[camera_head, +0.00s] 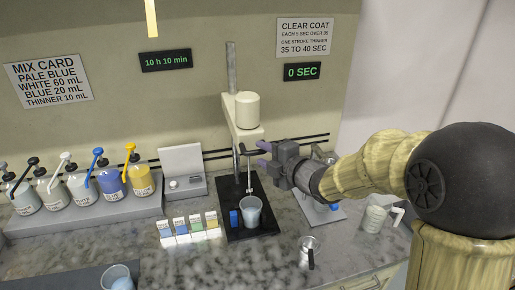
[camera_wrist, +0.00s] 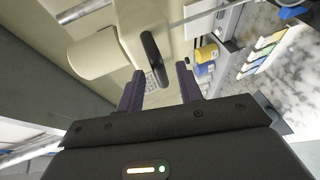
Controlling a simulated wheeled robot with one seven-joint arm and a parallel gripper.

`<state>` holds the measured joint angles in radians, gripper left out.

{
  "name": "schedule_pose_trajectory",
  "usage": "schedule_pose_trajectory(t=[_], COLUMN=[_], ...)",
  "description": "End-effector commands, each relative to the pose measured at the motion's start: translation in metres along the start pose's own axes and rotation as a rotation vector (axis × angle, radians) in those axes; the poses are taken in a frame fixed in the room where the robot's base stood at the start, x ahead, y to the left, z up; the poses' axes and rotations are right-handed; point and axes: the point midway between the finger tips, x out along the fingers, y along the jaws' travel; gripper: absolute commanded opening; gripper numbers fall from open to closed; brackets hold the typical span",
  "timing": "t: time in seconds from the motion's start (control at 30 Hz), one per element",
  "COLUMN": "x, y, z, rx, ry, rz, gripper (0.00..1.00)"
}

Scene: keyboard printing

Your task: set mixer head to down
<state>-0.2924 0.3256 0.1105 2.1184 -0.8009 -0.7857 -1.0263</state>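The mixer has a cream head (camera_head: 247,110) on a metal column (camera_head: 231,68) over a black base (camera_head: 262,228). A thin stirring shaft (camera_head: 250,183) hangs from the head toward a pale cup (camera_head: 250,211) on the base; whether its tip is inside the cup is unclear. My gripper (camera_head: 263,155) is beside the mixer below the head, fingers pointing left. In the wrist view, my gripper (camera_wrist: 160,78) is open, with its two purple fingers apart. I see no clear contact.
Several pump bottles (camera_head: 111,182) stand on a grey riser at left. Small colored cards (camera_head: 195,226) lie left of the mixer base. A metal cup (camera_head: 308,252) and a white mug (camera_head: 376,217) stand at right. A white scale (camera_head: 183,170) is behind.

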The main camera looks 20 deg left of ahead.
Motion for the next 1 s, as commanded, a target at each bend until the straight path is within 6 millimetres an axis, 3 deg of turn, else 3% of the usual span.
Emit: schedule_pose_trajectory(t=[0.2,0.53,0.57,0.73,1.0], x=[0.025,0.029,0.029,0.029,0.03], y=[0.001,0.0,0.0,0.0,-0.001], z=[-0.001,0.0,0.0,0.0,-0.001], rx=[0.001,0.0,0.0,0.0,0.0], ry=[0.002,0.0,0.0,0.0,0.001], rz=[-0.001,0.0,0.0,0.0,0.0], gripper=[0.36,0.36,0.34,0.01,0.0])
